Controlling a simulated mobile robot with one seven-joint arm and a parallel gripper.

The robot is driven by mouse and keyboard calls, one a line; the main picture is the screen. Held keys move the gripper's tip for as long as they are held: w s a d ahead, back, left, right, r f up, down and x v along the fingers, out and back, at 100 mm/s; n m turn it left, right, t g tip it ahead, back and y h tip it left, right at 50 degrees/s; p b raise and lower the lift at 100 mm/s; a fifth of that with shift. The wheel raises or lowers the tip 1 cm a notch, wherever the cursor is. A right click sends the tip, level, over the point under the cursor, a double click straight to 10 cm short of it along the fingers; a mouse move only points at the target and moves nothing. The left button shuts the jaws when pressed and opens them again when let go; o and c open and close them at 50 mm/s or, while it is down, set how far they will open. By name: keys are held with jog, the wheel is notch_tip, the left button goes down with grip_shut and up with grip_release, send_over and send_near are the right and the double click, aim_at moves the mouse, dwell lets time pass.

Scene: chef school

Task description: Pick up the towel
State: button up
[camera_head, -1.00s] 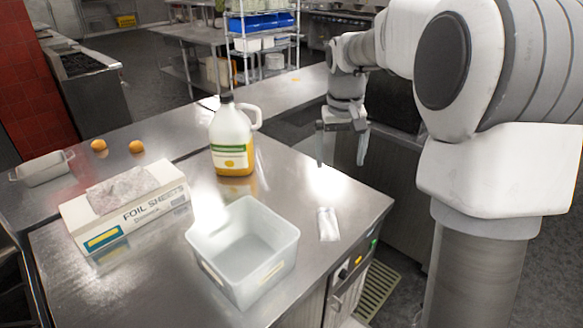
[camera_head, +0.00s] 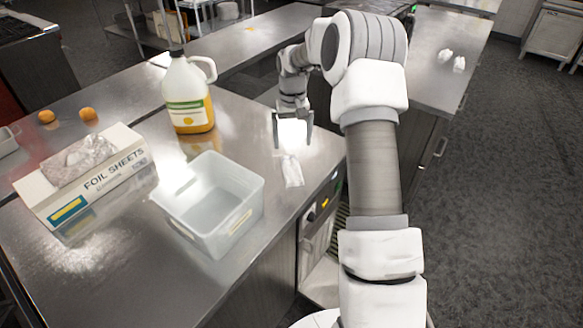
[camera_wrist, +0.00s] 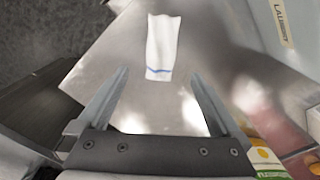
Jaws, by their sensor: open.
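A small white folded towel (camera_head: 292,171) lies flat on the steel counter, near its right edge and to the right of the clear plastic bin. In the wrist view the towel (camera_wrist: 162,46) is white with a blue stripe at its near end, ahead of the fingertips. My gripper (camera_head: 292,145) is above the counter, just behind the towel in the head view. In the wrist view my gripper (camera_wrist: 157,75) is open, its two fingers apart with nothing between them. The towel is apart from the fingers.
The clear bin (camera_head: 175,205) stands left of the towel on the counter (camera_head: 110,255). A jug (camera_head: 188,100) with yellow-orange contents stands behind the bin. A foil sheets box (camera_head: 120,180) is at left, with two orange round items (camera_head: 88,114) behind it. More white cloths (camera_head: 459,64) lie on a farther counter.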

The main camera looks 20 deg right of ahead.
aim_at(292, 164)
notch_tip(292, 164, down, 10)
jog(key=shift+s+a+p, duration=0.1)
jog(key=shift+p, duration=0.6)
jog(key=c, duration=1.5)
jog(key=shift+r, duration=0.15)
jog(key=shift+r, duration=0.25)
jog(key=r, duration=0.2)
jog(key=r+b, duration=0.1)
jog(key=shift+s+d+r, duration=0.25)
jog(key=shift+d+r, duration=0.1)
jog(key=shift+r, duration=0.05)
jog(key=s+d+r+b, duration=0.1)
jog(key=s+d+r, duration=0.5)
jog(key=s+d, duration=0.1)
jog(key=shift+s+d+r, duration=0.2)
jog(key=shift+d+r, duration=0.05)
jog(key=shift+d, duration=0.2)
